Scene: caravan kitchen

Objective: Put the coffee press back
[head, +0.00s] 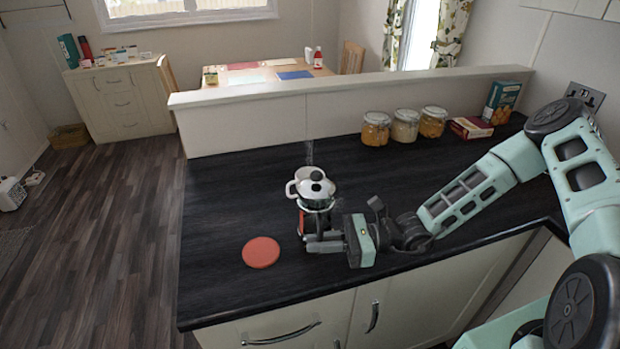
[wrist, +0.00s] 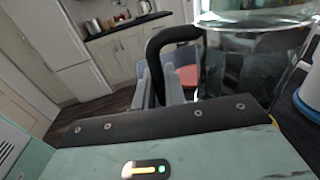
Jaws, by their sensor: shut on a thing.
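My gripper (head: 318,241) reaches in from the right, low at the press. In the wrist view the press's glass (wrist: 245,65) fills the upper right, and my gripper (wrist: 160,85) is shut on its black handle (wrist: 172,37). I cannot tell whether its base touches the counter. A round red coaster (head: 261,252) lies bare at the front left.
Several jars (head: 405,127), a red box (head: 470,127) and a teal carton (head: 501,102) stand at the back right. A raised ledge (head: 350,92) bounds the counter's back. The counter is clear left of the press, around the coaster.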

